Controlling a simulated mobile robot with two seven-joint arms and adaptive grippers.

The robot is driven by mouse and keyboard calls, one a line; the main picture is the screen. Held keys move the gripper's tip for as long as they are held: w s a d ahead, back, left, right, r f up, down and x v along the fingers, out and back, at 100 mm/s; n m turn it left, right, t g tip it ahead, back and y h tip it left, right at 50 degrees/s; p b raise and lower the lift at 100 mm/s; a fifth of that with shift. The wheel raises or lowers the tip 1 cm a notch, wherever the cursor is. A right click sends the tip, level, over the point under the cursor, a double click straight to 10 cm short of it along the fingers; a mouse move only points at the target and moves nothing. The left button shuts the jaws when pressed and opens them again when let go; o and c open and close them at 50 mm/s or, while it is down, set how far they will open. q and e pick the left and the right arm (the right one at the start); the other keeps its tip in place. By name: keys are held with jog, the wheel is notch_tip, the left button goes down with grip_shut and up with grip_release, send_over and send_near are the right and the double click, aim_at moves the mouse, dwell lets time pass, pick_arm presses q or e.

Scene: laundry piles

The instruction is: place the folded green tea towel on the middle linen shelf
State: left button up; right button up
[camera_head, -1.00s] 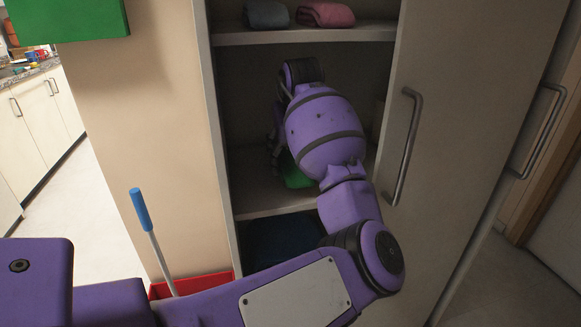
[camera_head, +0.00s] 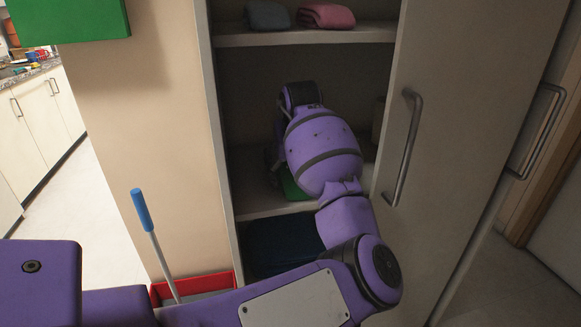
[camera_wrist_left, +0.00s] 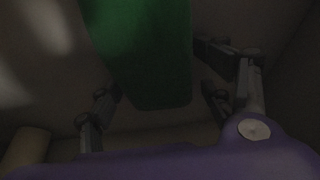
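The folded green tea towel (camera_head: 293,188) shows as a small green patch below my left wrist, low in the middle bay over the middle linen shelf (camera_head: 268,203). In the head view my left wrist hides the fingers and most of the towel. Whether the towel rests on the shelf is unclear. My right gripper is not in view.
A blue-grey folded cloth (camera_head: 268,15) and a pink one (camera_head: 326,16) lie on the upper shelf (camera_head: 300,38). Dark blue cloth (camera_head: 275,243) fills the bay below. The cupboard door (camera_head: 470,110) stands at the right.

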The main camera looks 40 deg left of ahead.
pick_arm(q)
jog(key=shift+f, duration=0.1)
jog(key=v, duration=0.5)
jog(key=shift+w+a, duration=0.15)
jog(key=shift+a, duration=0.05)
jog(key=shift+s+d+r, duration=0.5)
jog(key=shift+s+d, duration=0.05)
jog(key=shift+d, duration=0.1)
jog(key=s+d, duration=0.7)
jog(key=d, duration=0.1)
jog(key=shift+s, duration=0.15)
jog(key=shift+f, duration=0.15)
